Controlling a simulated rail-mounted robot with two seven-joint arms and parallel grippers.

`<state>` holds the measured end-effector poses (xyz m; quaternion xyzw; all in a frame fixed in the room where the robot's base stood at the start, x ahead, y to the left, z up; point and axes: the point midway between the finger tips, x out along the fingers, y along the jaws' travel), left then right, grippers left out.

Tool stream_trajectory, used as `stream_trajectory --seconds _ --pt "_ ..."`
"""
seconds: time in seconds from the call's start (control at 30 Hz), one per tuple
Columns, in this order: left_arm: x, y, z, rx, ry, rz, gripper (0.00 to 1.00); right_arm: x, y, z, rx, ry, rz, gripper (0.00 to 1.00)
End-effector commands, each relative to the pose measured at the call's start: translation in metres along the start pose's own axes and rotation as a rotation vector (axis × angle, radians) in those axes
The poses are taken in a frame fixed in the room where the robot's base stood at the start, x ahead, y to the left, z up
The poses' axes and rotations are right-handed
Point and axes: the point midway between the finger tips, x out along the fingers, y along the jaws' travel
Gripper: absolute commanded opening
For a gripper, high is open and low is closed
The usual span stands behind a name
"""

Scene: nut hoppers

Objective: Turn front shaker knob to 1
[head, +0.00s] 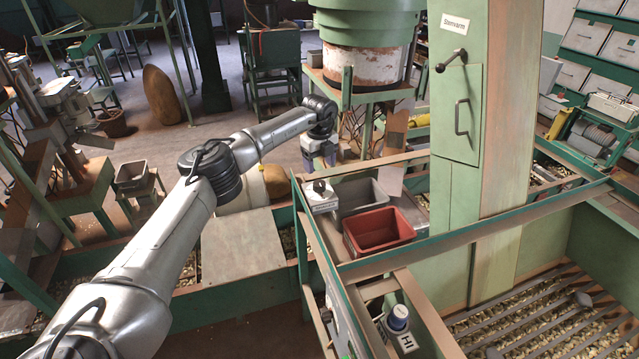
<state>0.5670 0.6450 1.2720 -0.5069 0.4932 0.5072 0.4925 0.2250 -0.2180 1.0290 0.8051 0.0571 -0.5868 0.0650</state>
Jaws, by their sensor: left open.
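A small white control box with a dark knob (319,187) on top sits on the green frame, left of the grey bin. The number the knob points to is too small to read. My left arm reaches in from the left, and its gripper (319,163) points down just above and behind this knob. The gripper is open, and nothing shows between its fingers. I cannot tell from labels which knob is the front shaker's. My right gripper is not in view.
A red bin (379,231) and a grey bin (362,199) stand right of the control box. Green rails (470,226) run around them. A tall green cabinet (459,115) rises behind on the right. A slatted bed of nuts (545,318) lies at lower right.

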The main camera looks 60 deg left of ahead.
Motion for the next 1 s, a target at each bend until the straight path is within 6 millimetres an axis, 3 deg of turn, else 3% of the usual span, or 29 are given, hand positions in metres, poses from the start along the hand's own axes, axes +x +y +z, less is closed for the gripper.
stream_trajectory --seconds 0.2,0.4,0.63,1.0 --pt "0.040 0.000 0.000 0.000 0.000 0.003 0.67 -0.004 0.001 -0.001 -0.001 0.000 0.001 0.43" --pt "0.065 0.000 0.000 0.001 0.000 0.002 0.67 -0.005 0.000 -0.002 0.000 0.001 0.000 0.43" --pt "0.079 0.000 0.000 0.001 0.000 0.001 0.67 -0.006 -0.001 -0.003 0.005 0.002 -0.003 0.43" --pt "0.081 0.000 0.000 0.001 0.000 0.000 0.65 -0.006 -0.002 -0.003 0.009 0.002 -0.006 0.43"
